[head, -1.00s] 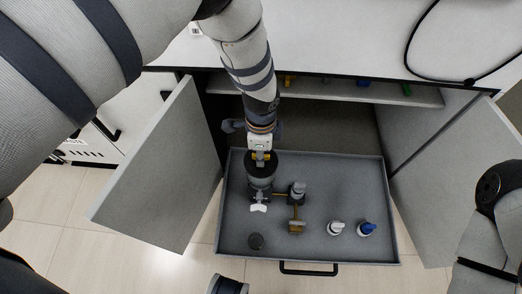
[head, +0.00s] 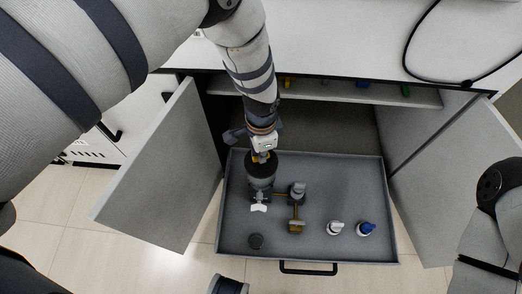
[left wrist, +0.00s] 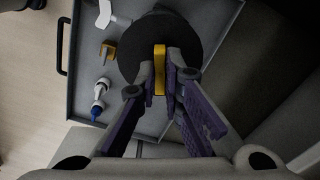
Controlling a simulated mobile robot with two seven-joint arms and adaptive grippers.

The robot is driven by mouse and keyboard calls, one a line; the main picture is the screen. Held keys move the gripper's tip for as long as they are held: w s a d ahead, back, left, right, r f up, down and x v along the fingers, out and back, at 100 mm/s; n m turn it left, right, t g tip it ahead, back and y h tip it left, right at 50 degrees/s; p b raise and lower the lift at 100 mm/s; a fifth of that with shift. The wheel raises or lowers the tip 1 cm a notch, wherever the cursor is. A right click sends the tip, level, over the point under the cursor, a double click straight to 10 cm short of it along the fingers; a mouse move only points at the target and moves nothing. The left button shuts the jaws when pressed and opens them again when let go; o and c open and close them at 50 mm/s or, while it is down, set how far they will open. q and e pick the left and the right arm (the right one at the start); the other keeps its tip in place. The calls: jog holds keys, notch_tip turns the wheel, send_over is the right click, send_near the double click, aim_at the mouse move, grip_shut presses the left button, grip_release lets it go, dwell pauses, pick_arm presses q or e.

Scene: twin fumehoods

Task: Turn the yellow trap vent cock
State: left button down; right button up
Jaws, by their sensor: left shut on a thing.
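The yellow trap vent cock (left wrist: 159,70) sits on top of a dark round trap (left wrist: 130,52) in the left wrist view. My left gripper (left wrist: 161,78) is shut on the cock, one finger on each side of it. In the head view the cock (head: 260,157) shows just below my left gripper (head: 262,150), above the dark cylinder of the trap (head: 262,170). The trap stands in the grey pull-out tray (head: 340,190). My right gripper cannot be made out; only part of that arm shows at the right edge.
Open cabinet doors stand left (head: 160,170) and right (head: 450,180). A shelf (head: 350,94) lies behind.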

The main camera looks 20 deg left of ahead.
pick_arm(q)
jog(key=n, duration=0.6)
jog(key=shift+n+p, duration=0.3)
jog(key=n, duration=0.5)
jog(key=shift+n, duration=0.4)
jog(key=c, duration=1.7)
grip_release()
notch_tip(320, 180, up, 12)
